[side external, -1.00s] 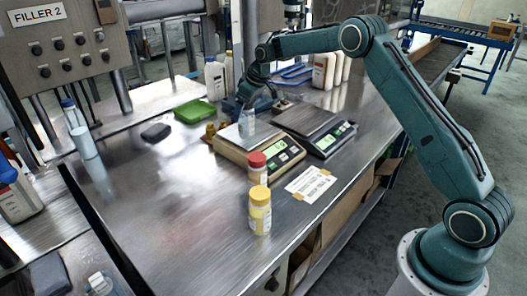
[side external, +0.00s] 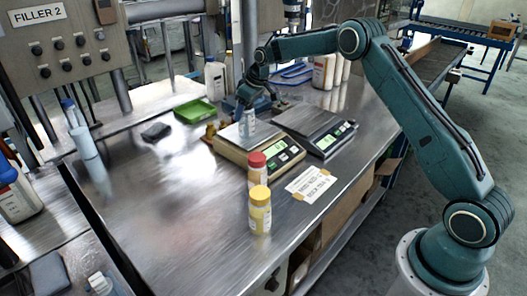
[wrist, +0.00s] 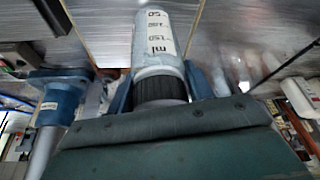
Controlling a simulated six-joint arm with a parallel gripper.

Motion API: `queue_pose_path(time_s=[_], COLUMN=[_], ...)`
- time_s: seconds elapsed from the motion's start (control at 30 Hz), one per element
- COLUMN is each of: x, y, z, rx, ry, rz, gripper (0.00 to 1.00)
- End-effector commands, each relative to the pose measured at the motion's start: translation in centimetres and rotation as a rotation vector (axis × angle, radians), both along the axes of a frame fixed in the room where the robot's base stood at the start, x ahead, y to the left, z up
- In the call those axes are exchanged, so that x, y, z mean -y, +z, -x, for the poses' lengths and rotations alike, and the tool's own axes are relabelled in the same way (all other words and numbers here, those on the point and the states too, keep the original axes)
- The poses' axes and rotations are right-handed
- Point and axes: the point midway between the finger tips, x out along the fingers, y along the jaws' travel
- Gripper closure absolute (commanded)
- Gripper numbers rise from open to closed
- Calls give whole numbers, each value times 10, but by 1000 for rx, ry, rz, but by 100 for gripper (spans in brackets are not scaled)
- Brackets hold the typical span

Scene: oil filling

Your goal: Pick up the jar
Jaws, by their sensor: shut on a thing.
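The jar (side external: 247,124) is a pale, clear-looking cylinder over the plate of the beige scale (side external: 232,156) in the side view. I cannot tell whether it touches the plate. In the wrist view the jar (wrist: 153,38) shows printed ml marks and a dark ribbed band at its near end. My gripper (wrist: 158,85) has one blue finger on each side of the jar and is shut on it. In the side view my gripper (side external: 247,106) is at the jar's upper end, and the contact is too small to see clearly.
A second scale (side external: 318,130) stands right of the beige one. A red-capped jar (side external: 257,171) and a yellow jar (side external: 260,210) stand in front. A green tray (side external: 195,111) and a dark block (side external: 156,132) lie to the left. The left middle of the steel table is clear.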

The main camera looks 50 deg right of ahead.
Motion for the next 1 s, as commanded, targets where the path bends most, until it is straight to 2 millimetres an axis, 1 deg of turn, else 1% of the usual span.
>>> queue_pose_path(time_s=[0.2,0.37,0.57,0.8,1.0], x=[0,0,0,0,0], y=[2,10,35,72,93], z=[0,0,-1,-1,-1], rx=[1,1,4,4,2], ry=[0,1,-1,0,0], rz=[0,0,1,1,-1], gripper=[70,70,70,70,70])
